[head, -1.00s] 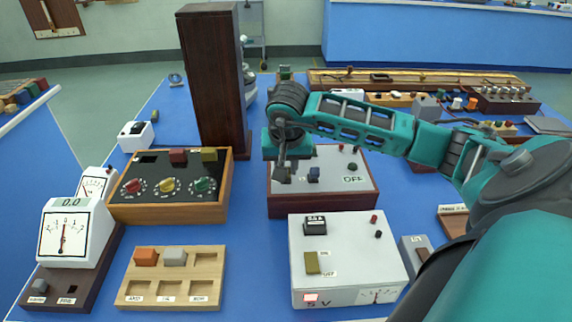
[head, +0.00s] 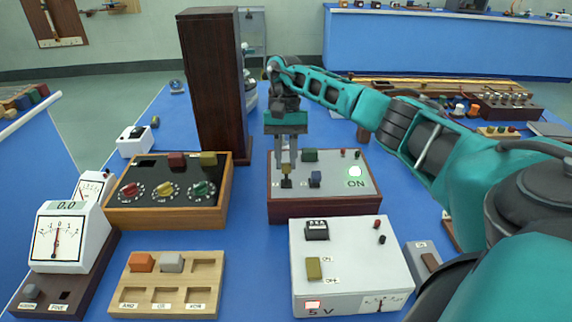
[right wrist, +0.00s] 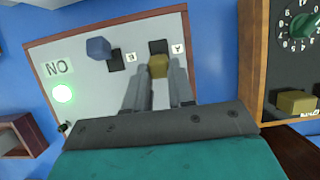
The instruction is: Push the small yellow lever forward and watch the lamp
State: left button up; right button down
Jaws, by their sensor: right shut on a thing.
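The small yellow lever (head: 286,170) stands on the grey top of a wooden-sided switch box (head: 318,209). My right gripper (head: 287,172) reaches down from above with its fingers around this lever, shut on it. In the right wrist view the yellow lever (right wrist: 158,66) shows between the tips of my right gripper (right wrist: 158,76). The lamp (head: 355,172) on the same box glows pale green, and the label beside it reads ON. The lit lamp also shows in the right wrist view (right wrist: 63,93). My left gripper is not in view.
A blue lever (head: 315,179) stands just right of the yellow one. A white power box (head: 350,250) is in front, and a box with coloured dials (head: 165,190) is to the left. A tall dark wooden column (head: 212,90) rises behind, left of my gripper.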

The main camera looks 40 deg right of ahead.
jog(key=shift+w+d+f+g+y+b, duration=0.15)
jog(key=shift+w+g+y+b, duration=0.2)
jog(key=shift+b, duration=0.3)
jog(key=shift+s, duration=0.1)
jog(key=c, duration=1)
grip_release()
jog(key=shift+o, duration=0.2)
jog(key=p+v, duration=0.1)
jog(key=v, duration=0.6)
jog(key=shift+r+p, duration=0.25)
jog(key=shift+p, duration=0.05)
jog(key=shift+d, duration=0.15)
